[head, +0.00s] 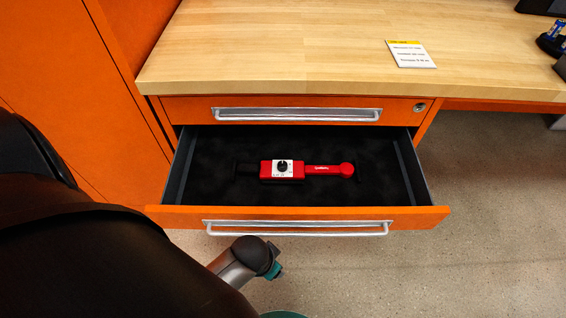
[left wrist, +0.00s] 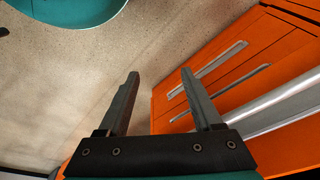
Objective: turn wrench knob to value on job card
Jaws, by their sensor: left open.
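A red wrench (head: 318,170) with a black handle lies in the open drawer (head: 300,212), on its dark lining. Its black knob (head: 283,166) sits on a white dial plate; the dial marks are too small to read. The job card (head: 410,54), white with a yellow top strip, lies on the bench top; its text is too small to read. My left gripper (left wrist: 160,98) is open and empty in the left wrist view, pointing past the orange cabinet front. In the head view its fingers are hidden. My right gripper is not in view.
The open drawer's silver handle (head: 296,229) runs along its front. A shut drawer (head: 298,113) with a lock is above it, under the wooden bench top (head: 250,45). Dark items and a blue object stand at the bench's right edge. The floor (head: 490,220) at right is clear.

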